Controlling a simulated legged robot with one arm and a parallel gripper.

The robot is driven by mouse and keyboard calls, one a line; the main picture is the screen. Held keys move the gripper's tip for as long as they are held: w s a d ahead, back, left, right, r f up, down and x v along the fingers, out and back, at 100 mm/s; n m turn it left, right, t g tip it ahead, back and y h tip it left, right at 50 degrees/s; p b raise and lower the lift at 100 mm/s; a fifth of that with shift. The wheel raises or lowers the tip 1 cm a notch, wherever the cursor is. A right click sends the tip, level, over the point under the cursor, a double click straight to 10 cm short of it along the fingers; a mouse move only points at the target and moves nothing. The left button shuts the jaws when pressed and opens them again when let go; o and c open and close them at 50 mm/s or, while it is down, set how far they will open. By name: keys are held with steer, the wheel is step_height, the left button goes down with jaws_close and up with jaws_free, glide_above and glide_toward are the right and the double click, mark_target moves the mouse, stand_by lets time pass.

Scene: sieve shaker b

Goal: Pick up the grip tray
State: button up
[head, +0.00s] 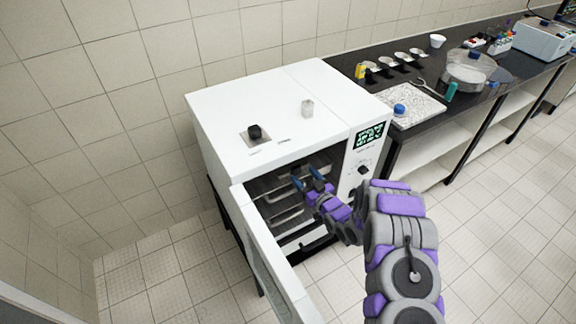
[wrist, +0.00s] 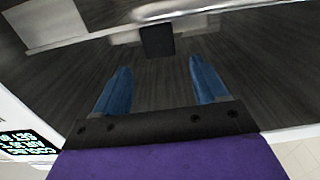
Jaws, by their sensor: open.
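The open white oven (head: 280,95) holds metal trays or racks inside its chamber. In the wrist view a metal tray (wrist: 205,23) with a square black grip (wrist: 157,40) on its front lies just ahead of my fingers; this looks like the grip tray. My gripper (head: 307,177) is open, with its blue fingers reaching into the oven doorway. In the wrist view my gripper (wrist: 160,66) is empty, and the black grip sits in line with the gap, slightly beyond the fingertips. The tray's far part is cut off by the frame.
The oven door (head: 270,260) stands open at the left of my arm. The oven's display panel (head: 369,136) is close on the right. A dark bench (head: 425,125) beyond carries a speckled board, small dishes and other equipment. The floor at right is clear.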

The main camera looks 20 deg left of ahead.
mark_target(297, 169)
steer(key=shift+w+a, duration=0.45)
steer(key=shift+a, duration=0.1)
steer(key=shift+w+a+f, duration=0.1)
steer(key=shift+w+a, duration=0.15)
steer(key=shift+a, duration=0.3)
steer(key=b+x, duration=0.1)
steer(key=x, duration=0.3)
steer(key=shift+w+f+b, duration=0.2)
steer(key=shift+b, duration=0.2)
steer(key=c, duration=1.3)
